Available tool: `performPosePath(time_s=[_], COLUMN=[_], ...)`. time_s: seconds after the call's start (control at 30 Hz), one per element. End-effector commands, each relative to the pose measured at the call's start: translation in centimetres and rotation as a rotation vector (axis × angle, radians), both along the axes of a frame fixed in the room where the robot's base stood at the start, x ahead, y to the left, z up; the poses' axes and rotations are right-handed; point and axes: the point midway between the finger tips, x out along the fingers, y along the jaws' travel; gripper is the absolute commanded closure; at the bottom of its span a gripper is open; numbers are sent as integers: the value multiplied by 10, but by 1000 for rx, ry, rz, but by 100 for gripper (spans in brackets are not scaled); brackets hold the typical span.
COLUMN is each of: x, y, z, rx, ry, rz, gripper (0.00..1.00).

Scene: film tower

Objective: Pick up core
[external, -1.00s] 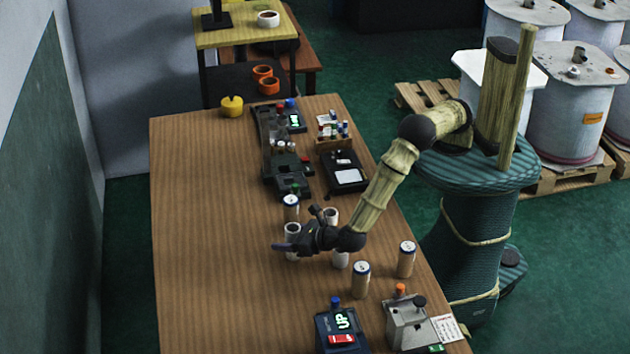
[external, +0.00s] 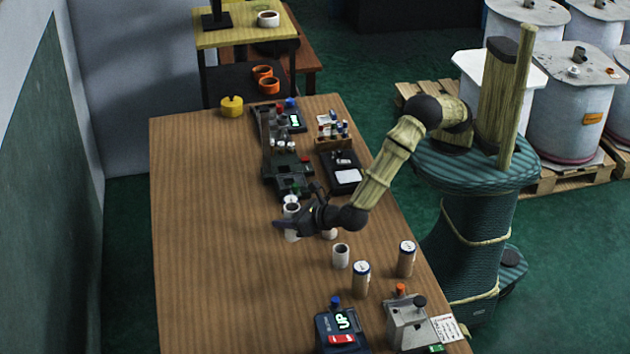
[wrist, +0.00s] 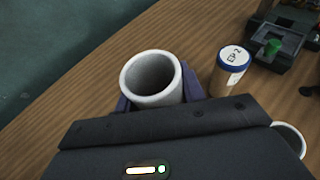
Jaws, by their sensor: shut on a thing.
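A white hollow core (wrist: 153,98) stands upright between the dark purple fingers of my gripper (wrist: 157,92) in the wrist view. The gripper is shut on it. Another white core (external: 341,256) stands on the table to the right. A further core (external: 329,235) is partly hidden under my gripper; a core rim (wrist: 291,137) also shows at the right of the wrist view.
A blue-capped canister marked EP2 (wrist: 230,72) stands close to the held core. Two more canisters (external: 361,281) (external: 406,260) stand at the right. A dark machine (external: 285,165) lies behind, and a device reading UP (external: 341,330) is in front. The table's left side is clear.

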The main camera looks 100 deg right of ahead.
Motion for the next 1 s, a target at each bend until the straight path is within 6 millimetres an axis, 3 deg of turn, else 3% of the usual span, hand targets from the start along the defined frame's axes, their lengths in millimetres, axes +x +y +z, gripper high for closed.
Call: performPosePath(time_s=[0.2,0.8,1.0], x=[0,0,0], y=[0,0,0], z=[25,27,48], rx=[0,0,2], ry=[0,0,-4], rz=[-1,-1,-2], gripper=[84,84,84])
